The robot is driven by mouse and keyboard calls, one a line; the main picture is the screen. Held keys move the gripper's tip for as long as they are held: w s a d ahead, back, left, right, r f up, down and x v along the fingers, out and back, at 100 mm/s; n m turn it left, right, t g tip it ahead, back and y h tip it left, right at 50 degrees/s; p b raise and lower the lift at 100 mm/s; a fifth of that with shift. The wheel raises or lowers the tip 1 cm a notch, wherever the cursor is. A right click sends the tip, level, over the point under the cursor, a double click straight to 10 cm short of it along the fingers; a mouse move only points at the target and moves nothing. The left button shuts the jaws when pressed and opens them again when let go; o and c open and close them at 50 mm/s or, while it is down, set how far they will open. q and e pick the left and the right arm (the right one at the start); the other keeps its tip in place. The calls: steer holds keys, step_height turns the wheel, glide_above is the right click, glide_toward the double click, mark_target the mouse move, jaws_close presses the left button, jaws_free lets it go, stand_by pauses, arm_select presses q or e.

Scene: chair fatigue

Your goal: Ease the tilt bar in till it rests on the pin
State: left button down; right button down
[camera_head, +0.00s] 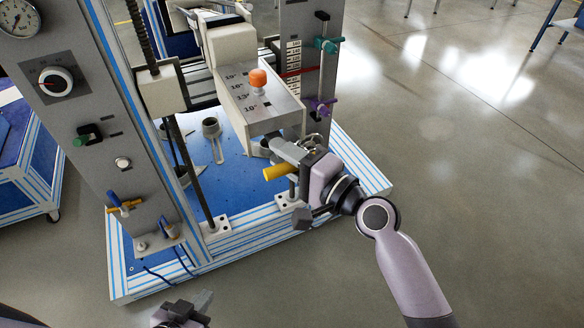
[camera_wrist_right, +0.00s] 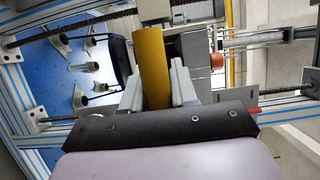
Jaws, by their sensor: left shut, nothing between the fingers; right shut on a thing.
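The tilt bar shows as a yellow cylindrical handle (camera_head: 277,172) with a grey bar (camera_head: 285,149) running from it to the grey angle block (camera_head: 262,112). My right gripper (camera_head: 303,168) is shut on the yellow handle. In the right wrist view the handle (camera_wrist_right: 152,60) stands between the two fingers (camera_wrist_right: 158,95). An orange-headed pin (camera_head: 258,80) sits in the block's face beside printed degree marks. Whether the bar touches the pin's shaft is hidden. My left gripper (camera_head: 183,311) is shut and empty at the bottom edge, away from the rig.
The rig's blue base plate (camera_head: 235,178) has striped edge rails and carries metal fittings. A grey panel (camera_head: 75,110) with dial and knobs stands left. A column (camera_head: 312,60) with teal and purple clamps stands behind right.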

steer(key=c, duration=1)
jaws_free()
steer(key=shift+o, duration=0.2)
steer(key=v, duration=0.7)
